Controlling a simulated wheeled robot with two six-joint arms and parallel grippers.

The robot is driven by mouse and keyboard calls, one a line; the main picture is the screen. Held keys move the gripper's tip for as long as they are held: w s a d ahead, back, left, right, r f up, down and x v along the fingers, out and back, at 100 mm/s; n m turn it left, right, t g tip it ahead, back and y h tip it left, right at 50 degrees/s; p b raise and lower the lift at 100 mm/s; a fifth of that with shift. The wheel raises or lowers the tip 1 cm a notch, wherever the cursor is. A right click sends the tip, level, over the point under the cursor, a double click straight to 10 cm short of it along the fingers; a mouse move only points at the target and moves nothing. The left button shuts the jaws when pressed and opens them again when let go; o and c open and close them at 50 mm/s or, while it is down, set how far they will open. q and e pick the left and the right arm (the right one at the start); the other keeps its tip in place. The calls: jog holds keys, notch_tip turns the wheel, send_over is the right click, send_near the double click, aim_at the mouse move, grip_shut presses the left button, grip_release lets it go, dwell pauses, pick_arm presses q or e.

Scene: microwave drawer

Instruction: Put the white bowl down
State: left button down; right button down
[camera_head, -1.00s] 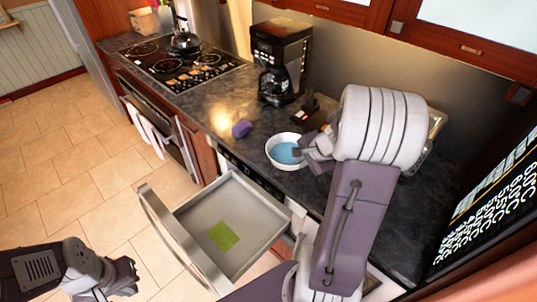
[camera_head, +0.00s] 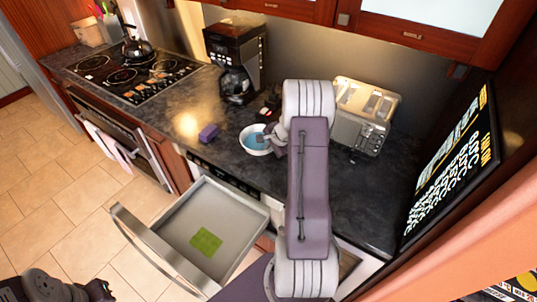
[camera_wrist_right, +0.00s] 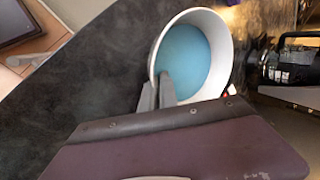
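The white bowl (camera_head: 255,151) has a blue inside and is at the dark counter, right of a purple block. I cannot tell whether its base touches the counter. It also shows in the right wrist view (camera_wrist_right: 197,52), with the blue inside facing the camera. My right gripper (camera_head: 267,138) is at the bowl's right side. In the right wrist view its two fingers (camera_wrist_right: 157,90) are close together across the rim, one outside and one inside the bowl. My left gripper (camera_head: 98,290) is low at the left, away from the counter; its fingertips are unclear.
The counter (camera_head: 180,125) holds the purple block (camera_head: 208,133), a coffee maker (camera_head: 237,60), a toaster (camera_head: 362,117) and a stove (camera_head: 130,75) with a kettle (camera_head: 137,48). An open drawer (camera_head: 165,270) with a green item (camera_head: 206,241) juts out below. Counter left of the block is clear.

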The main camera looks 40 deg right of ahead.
jog(key=f, duration=0.2)
jog(key=f+b, duration=0.1)
jog(key=shift+w+a+f, duration=0.1)
jog(key=shift+a+f, duration=0.1)
jog(key=shift+f, duration=0.15)
jog(key=shift+d+f, duration=0.1)
jog(key=shift+f+b, duration=0.15)
jog(key=shift+b, duration=0.25)
jog(key=c, duration=1.6)
grip_release()
